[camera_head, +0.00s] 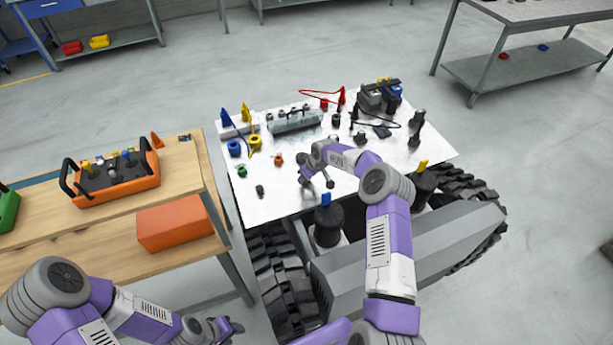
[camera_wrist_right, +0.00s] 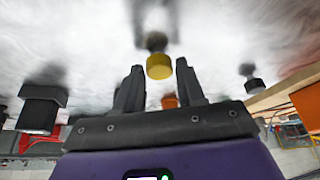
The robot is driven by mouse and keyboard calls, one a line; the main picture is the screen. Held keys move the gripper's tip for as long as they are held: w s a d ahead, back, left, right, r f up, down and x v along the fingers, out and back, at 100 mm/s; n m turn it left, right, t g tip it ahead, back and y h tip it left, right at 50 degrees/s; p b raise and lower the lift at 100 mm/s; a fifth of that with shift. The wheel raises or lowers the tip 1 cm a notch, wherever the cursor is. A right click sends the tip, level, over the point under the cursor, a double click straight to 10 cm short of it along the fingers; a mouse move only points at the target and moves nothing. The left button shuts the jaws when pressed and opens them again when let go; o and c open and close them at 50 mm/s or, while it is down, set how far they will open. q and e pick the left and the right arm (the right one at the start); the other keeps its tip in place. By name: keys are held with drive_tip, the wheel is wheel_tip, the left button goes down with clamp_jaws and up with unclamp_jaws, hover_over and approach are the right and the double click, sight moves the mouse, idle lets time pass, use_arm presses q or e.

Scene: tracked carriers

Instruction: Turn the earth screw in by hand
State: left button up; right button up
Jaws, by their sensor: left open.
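In the right wrist view a short yellow-ended piece (camera_wrist_right: 159,66) with a blurred grey stem is in line with the gap between the fingers, just beyond their tips. I cannot tell for sure that it is the earth screw. My right gripper (camera_wrist_right: 158,82) is open, with nothing visibly clamped. In the head view my right gripper (camera_head: 318,184) is low over the white tabletop (camera_head: 285,205), and the arm hides what is beneath it. My left gripper (camera_head: 228,327) is open and empty at the lower left, away from the white table.
Green (camera_head: 242,171), orange (camera_head: 278,159) and dark (camera_head: 260,190) small pieces stand left of the right gripper. A grey rail (camera_head: 295,122) and a black-blue device (camera_head: 378,97) lie behind. An orange control box (camera_head: 110,185) sits on the wooden bench. A tracked carrier (camera_head: 410,245) is in front.

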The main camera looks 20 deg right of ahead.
clamp_jaws()
drive_tip(key=m+h+b, duration=0.1)
drive_tip(key=m+b, duration=0.2)
drive_tip(key=m, duration=0.1)
drive_tip(key=shift+a+f+h+b, duration=0.15)
drive_tip(key=shift+a+h+b, duration=0.05)
drive_tip(key=shift+h+b, duration=0.2)
drive_tip(key=m+h+b, duration=0.1)
drive_tip(key=m+b, duration=0.2)
drive_tip(key=m, duration=0.1)
drive_tip(key=shift+a+m+h+b, duration=0.15)
drive_tip(key=shift+m+h+b, duration=0.2)
drive_tip(key=shift+m+h, duration=0.05)
drive_tip(key=m+h+b, duration=0.1)
drive_tip(key=m, duration=0.1)
drive_tip(key=shift+w+m+g+b, duration=0.1)
drive_tip(key=shift+m+g+b, duration=0.2)
drive_tip(key=m+g+h, duration=0.1)
drive_tip(key=m, duration=0.2)
drive_tip(key=shift+a+m+b, duration=0.1)
drive_tip(key=shift+m+b, duration=0.3)
drive_tip(key=m+g, duration=0.1)
drive_tip(key=m, duration=0.1)
drive_tip(key=shift+w+m, duration=0.15)
drive_tip(key=shift+m, duration=0.25)
drive_tip(key=shift+m+g+h+p, duration=0.4)
drive_tip(key=shift+m+g, duration=0.2)
drive_tip(key=shift+m, duration=1.1)
